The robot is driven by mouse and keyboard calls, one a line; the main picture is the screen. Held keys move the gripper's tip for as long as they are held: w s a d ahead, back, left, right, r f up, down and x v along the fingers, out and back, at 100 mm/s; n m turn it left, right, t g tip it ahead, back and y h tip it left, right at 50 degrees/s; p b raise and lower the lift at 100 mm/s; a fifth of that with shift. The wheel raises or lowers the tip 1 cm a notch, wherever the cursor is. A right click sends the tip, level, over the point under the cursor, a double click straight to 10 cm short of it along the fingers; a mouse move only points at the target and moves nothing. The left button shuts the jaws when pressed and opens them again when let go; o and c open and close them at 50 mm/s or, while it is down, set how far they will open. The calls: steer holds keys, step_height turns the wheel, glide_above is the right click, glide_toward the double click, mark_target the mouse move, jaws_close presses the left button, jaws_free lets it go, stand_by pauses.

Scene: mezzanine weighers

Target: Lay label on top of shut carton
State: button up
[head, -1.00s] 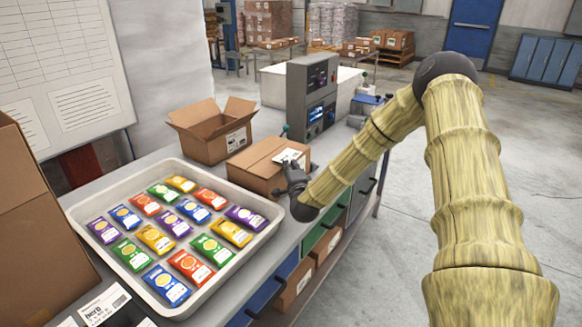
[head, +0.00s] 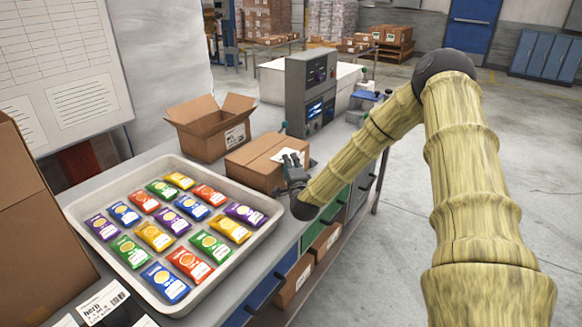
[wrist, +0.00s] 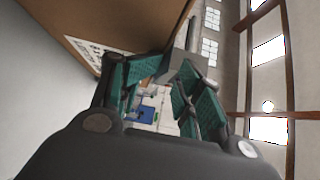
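The shut brown carton (head: 252,158) stands on the bench beyond the tray. A white label (head: 303,156) shows at the right part of its top, partly hidden by my fingers; it looks flat on the carton. My gripper (head: 292,165) is at the carton's near right edge, close by the label. In the wrist view, my gripper's green-padded fingers (wrist: 160,88) stand apart with nothing visible between them. Brown cardboard (wrist: 110,18) fills the upper left there, with a printed white label (wrist: 88,48) on it beside the left finger. Exact contact cannot be told.
An open carton (head: 212,130) stands behind the shut one. A grey tray (head: 85,232) of coloured packets fills the near bench. A machine with a screen (head: 310,90) stands beyond the carton. Printed labels (head: 103,302) lie at the near left by a large carton (head: 35,220).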

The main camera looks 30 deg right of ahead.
steer(key=shift+a+r, duration=0.1)
steer(key=shift+r, duration=0.1)
steer(key=v, duration=1.2)
steer(key=shift+f, duration=0.35)
